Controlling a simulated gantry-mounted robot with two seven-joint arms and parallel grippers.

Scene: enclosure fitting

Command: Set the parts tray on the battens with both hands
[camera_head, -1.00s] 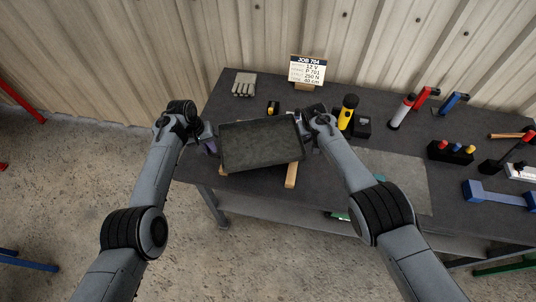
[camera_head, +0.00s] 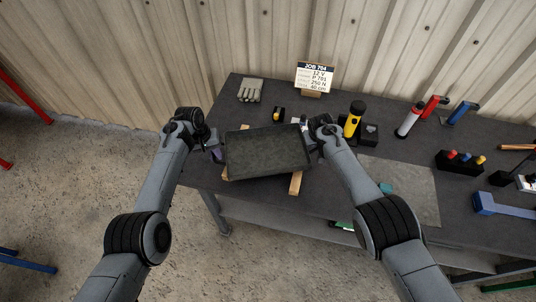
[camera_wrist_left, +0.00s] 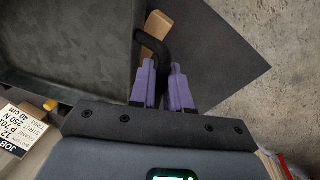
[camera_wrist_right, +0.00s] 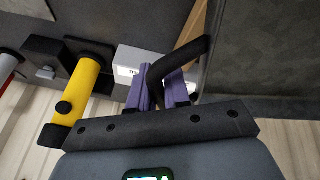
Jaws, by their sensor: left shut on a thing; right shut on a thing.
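The dark grey parts tray (camera_head: 268,152) is held between my two arms over the left part of the bench, slightly tilted in the head view. Wooden battens show under it, one sticking out at its front (camera_head: 296,183) and one at its left edge (camera_head: 225,172). My left gripper (camera_head: 216,153) is shut on the tray's black left handle (camera_wrist_left: 152,45), purple fingers around it. My right gripper (camera_head: 311,140) is shut on the right handle (camera_wrist_right: 180,62). The tray hides most of the battens, and I cannot tell whether it touches them.
A yellow flashlight (camera_head: 354,118) and a dark block (camera_head: 370,133) stand just right of my right gripper. A grey mat (camera_head: 405,185) and several tools occupy the right side.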

